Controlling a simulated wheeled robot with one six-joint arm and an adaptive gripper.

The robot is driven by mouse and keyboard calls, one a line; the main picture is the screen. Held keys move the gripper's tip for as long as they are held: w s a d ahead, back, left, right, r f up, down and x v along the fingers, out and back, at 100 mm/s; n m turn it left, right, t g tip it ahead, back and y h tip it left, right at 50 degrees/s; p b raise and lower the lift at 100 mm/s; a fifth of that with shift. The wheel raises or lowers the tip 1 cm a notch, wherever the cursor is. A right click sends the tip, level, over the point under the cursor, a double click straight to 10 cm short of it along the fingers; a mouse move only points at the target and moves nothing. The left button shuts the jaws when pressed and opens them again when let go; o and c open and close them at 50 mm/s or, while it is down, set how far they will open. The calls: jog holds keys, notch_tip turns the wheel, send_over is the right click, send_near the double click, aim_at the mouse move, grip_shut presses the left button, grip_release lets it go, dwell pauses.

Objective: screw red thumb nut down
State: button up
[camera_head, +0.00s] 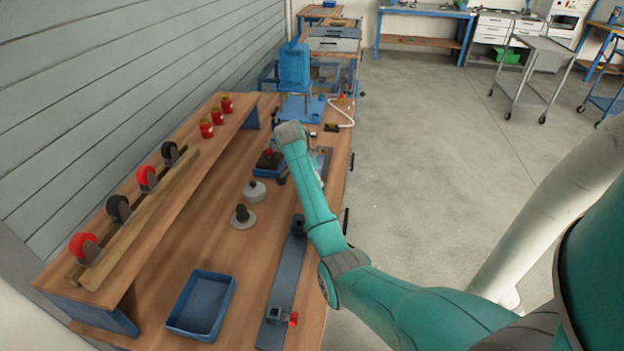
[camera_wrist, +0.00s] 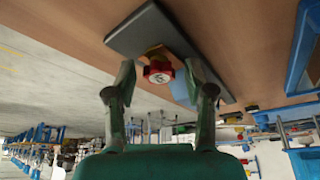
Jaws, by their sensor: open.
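The red thumb nut (camera_wrist: 158,72) shows in the wrist view, with a pale mark on its face. It sits at a yellowish piece (camera_wrist: 157,54) on a dark grey plate (camera_wrist: 140,30). My gripper (camera_wrist: 160,66) is open, with one finger to each side of the nut in the picture and visible gaps between. Nothing is held. Whether the fingertips reach as deep as the nut is hard to tell. In the head view my arm hides the nut and most of the gripper; part of a dark plate (camera_head: 322,158) shows beside the arm.
On the bench stand a blue tray (camera_head: 201,304), a grey round piece (camera_head: 254,191) and a black-knobbed disc (camera_head: 243,217). A long dark rail (camera_head: 284,290) lies near the bench's right edge. A raised shelf (camera_head: 165,205) runs along the wall. Open floor lies right.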

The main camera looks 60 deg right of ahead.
jog(key=n+t, duration=0.1)
jog(key=n, duration=0.1)
jog(key=n+t, duration=0.1)
jog(key=n, duration=0.1)
jog(key=shift+s+n, duration=0.2)
jog(key=shift+n, duration=0.1)
jog(key=n, duration=0.2)
jog(key=n+t, duration=0.1)
jog(key=n, duration=0.1)
jog(key=shift+s+d+t, duration=0.1)
jog(key=shift+s+t, duration=0.05)
jog(key=shift+t, duration=0.15)
jog(key=n, duration=0.2)
jog(key=n+t+y, duration=0.1)
jog(key=n, duration=0.1)
jog(key=shift+s+n+y, duration=0.15)
jog(key=shift+n+y, duration=0.15)
jog(key=n+t+y, duration=0.1)
jog(key=n, duration=0.2)
jog(key=shift+n, duration=0.3)
jog(key=shift+d, duration=0.1)
